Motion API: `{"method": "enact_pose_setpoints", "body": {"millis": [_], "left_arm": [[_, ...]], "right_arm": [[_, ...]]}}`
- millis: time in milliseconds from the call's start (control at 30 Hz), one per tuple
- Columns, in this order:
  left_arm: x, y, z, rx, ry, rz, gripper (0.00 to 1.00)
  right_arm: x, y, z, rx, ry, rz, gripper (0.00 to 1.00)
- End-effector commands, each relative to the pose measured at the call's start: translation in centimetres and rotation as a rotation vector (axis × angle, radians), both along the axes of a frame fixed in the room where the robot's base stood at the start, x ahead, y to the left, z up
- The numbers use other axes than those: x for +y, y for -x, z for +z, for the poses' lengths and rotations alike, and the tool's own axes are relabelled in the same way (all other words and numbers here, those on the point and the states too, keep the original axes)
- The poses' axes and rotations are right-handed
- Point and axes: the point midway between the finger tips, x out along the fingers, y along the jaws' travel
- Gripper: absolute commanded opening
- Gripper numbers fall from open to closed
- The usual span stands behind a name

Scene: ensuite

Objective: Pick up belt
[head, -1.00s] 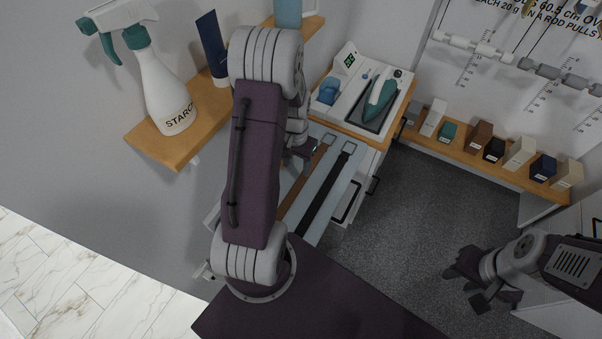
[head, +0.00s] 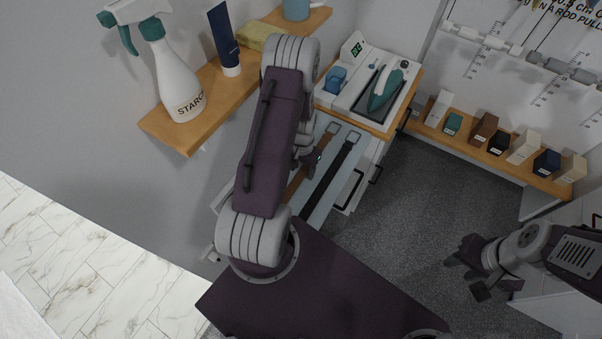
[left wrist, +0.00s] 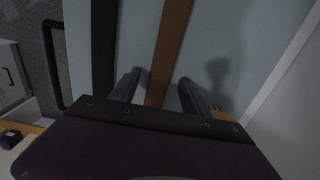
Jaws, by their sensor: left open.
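Two belts lie side by side, lengthwise, in a pale-blue-lined open drawer (head: 352,187). The brown belt (head: 296,181) is partly hidden by my left arm; its buckle end shows toward the iron. The black belt (head: 329,181) lies to its right. My left gripper (head: 312,162) is open over the brown belt. In the left wrist view the brown belt (left wrist: 170,45) runs between the open fingers (left wrist: 160,92), and the black belt (left wrist: 104,45) is left of them. Contact cannot be told. My right gripper (head: 467,270) is open and empty over the floor.
A teal iron (head: 384,88) sits on a station beyond the drawer. A wooden shelf (head: 188,128) with a starch spray bottle (head: 172,82) is at left. Several small boxes line another shelf (head: 470,143) at right. Grey floor (head: 410,200) is clear.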

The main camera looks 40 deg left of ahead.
Motion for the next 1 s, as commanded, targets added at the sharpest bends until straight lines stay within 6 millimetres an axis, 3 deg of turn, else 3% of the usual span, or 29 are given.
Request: {"method": "enact_pose_setpoints", "body": {"millis": [100,300,667,933,1000], "left_arm": [[0.0,0.0,0.0,0.0,0.0,0.0,0.52],[0.0,0.0,0.0,0.0,0.0,0.0,0.0],[0.1,-0.1,0.4,-0.003,-0.001,0.0,0.0],[0.0,-0.2,4.3,-0.008,-0.003,-0.001,0.0],[-1.9,-0.6,5.1,-0.005,-0.002,-0.008,0.0]], "right_arm": [[0.0,0.0,0.0,0.0,0.0,0.0,0.36],[0.0,0.0,0.0,0.0,0.0,0.0,0.36],[0.0,0.0,-0.2,0.0,0.0,0.0,0.36],[0.0,0.0,-1.4,0.0,0.0,0.0,0.36],[0.0,0.0,-1.8,0.0,0.0,0.0,0.36]]}}
